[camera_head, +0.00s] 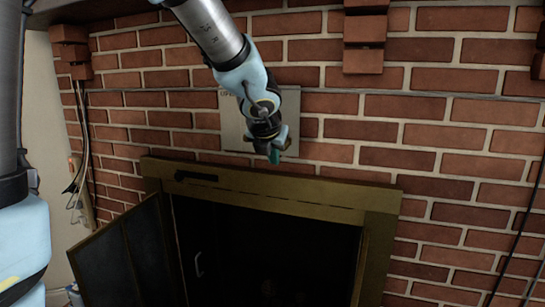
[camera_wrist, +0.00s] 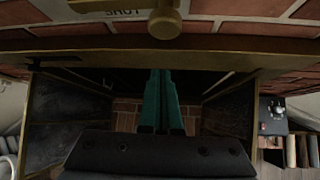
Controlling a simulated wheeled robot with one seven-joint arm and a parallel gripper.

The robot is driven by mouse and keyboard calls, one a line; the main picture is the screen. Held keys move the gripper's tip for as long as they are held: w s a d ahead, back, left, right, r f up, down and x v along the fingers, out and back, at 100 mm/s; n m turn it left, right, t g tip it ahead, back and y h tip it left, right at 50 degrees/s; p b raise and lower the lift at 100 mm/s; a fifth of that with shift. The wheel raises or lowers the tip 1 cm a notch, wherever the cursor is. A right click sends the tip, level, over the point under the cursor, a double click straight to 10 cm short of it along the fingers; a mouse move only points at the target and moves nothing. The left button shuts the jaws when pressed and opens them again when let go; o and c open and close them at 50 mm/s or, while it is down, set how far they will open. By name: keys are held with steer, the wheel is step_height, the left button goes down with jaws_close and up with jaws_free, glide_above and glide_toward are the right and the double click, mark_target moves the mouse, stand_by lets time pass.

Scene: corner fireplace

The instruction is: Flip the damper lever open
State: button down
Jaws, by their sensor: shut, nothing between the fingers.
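The damper plate (camera_head: 232,135) is a pale grey panel on the brick wall above the fireplace. In the wrist view a brass knob (camera_wrist: 165,22), which looks like the end of the damper lever, hangs over the plate (camera_wrist: 60,9) beside the word SHUT. In the head view my arm hides the lever. My gripper (camera_head: 276,155) is in front of the plate's lower part. Its teal fingers (camera_wrist: 161,72) are together and empty, below the knob in the wrist view and apart from it in the picture. I cannot tell the depth gap.
The brass fireplace frame (camera_head: 290,195) lies just below, with a dark opening (camera_head: 270,250). A dark door (camera_head: 125,260) stands open at the left. Brick corbels (camera_head: 365,30) jut from the wall above right. Cables (camera_head: 80,150) hang at the left wall.

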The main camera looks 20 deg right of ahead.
steer(key=b+x, duration=0.2)
steer(key=x, duration=0.4)
steer(key=r+p, duration=0.2)
steer(key=r, duration=0.1)
steer(key=r+p, duration=0.1)
steer(key=shift+s+d+r+p, duration=0.2)
steer(key=shift+d+r+p, duration=0.05)
steer(key=shift+p, duration=0.05)
steer(key=shift+r, duration=0.1)
